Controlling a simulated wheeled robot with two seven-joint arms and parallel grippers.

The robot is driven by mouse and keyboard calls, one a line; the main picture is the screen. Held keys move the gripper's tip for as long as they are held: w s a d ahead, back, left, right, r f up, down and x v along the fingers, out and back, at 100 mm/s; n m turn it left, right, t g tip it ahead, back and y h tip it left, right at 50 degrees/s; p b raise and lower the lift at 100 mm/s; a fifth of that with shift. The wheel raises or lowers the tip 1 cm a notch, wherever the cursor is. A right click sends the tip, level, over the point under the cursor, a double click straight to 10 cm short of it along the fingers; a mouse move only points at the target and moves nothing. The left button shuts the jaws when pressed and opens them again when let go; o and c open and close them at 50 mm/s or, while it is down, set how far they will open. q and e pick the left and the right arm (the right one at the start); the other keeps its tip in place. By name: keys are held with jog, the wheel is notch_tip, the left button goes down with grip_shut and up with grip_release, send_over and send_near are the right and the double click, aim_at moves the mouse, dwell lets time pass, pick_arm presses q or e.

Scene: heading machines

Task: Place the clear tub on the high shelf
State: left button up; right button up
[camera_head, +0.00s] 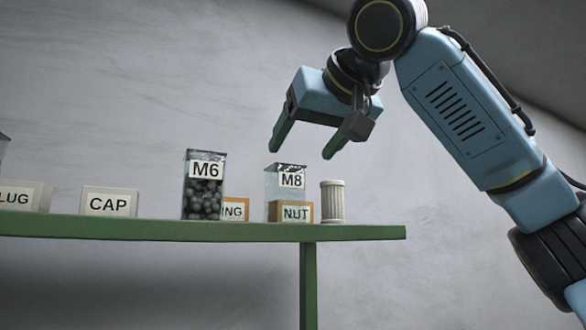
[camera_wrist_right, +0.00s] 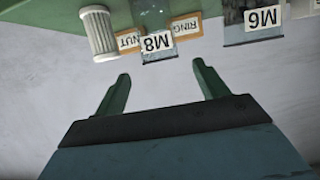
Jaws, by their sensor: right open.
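A clear tub (camera_head: 271,184) with an M8 label stands upright on the green shelf (camera_head: 200,232), close to a small box marked NUT (camera_head: 296,214). It also shows in the right wrist view (camera_wrist_right: 158,56), upside down, just beyond the fingertips. A second clear tub (camera_head: 203,190), labelled M6 and filled with dark balls, stands to its left. My right gripper (camera_head: 302,153) is open and empty above the M8 tub, with one finger to each side in the picture. It also shows open in the right wrist view (camera_wrist_right: 162,69). My left gripper is not in view.
A white ribbed cylinder (camera_head: 333,202) stands right of the M8 tub. A box reading ING (camera_head: 236,209) sits between the tubs. A CAP box (camera_head: 109,202) and a box reading LUG (camera_head: 22,197) stand further left. The shelf's right end is bare.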

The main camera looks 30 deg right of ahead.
jog(key=v, duration=0.3)
jog(key=shift+s+r, duration=0.1)
jog(key=shift+s, duration=0.1)
